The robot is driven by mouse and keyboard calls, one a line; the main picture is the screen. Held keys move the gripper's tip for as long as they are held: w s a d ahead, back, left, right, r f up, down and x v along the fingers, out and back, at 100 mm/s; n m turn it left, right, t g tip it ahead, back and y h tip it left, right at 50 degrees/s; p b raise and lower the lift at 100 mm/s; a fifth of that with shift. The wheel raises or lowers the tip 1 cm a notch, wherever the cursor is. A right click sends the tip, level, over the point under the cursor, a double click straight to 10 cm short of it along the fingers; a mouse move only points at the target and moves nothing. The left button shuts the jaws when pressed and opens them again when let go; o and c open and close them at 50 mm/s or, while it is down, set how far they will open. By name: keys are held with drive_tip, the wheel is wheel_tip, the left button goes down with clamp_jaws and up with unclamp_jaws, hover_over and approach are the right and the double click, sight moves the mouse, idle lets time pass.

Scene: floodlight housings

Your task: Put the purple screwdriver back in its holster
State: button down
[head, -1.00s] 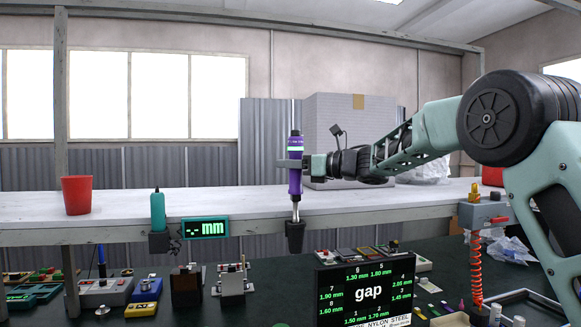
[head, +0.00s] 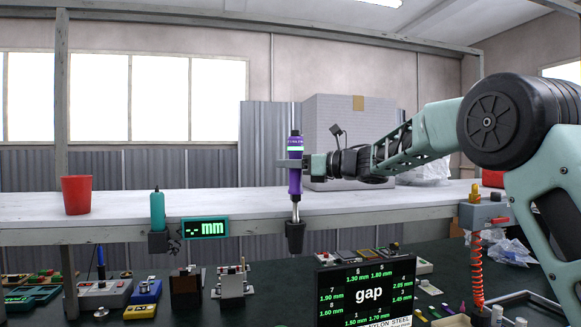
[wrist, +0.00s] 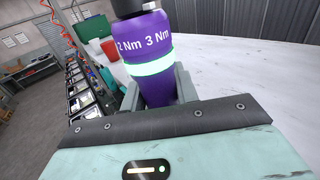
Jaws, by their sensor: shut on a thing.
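The purple screwdriver (head: 295,180) stands upright in the head view, with a black top and a glowing green-white ring. My gripper (head: 296,163) is shut on its purple body. In the wrist view the screwdriver (wrist: 152,75) fills the space between the fingers, and its ring and "2 Nm 3 Nm" marking show. Its silver shank runs down to the dark holster (head: 295,237) at the shelf's front edge. The tip is hidden at the holster's mouth and appears to be inside it; how deep I cannot tell.
A teal screwdriver (head: 157,211) stands in another holder at the shelf edge, beside a "mm" display (head: 205,228). A red cup (head: 76,194) stands on the white shelf (head: 120,200). A "gap" screen (head: 367,292) and several fixtures occupy the dark bench below. A large grey box (head: 350,120) stands behind.

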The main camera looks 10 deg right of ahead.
sight(291, 192)
drive_tip(key=shift+f+b, duration=3.65)
drive_tip(key=shift+b, duration=0.75)
drive_tip(key=c, duration=1)
unclamp_jaws()
drive_tip(key=b+v, duration=0.5)
drive_tip(key=v, duration=1.2)
drive_tip(key=shift+d, duration=0.2)
drive_tip(key=shift+s, duration=0.1)
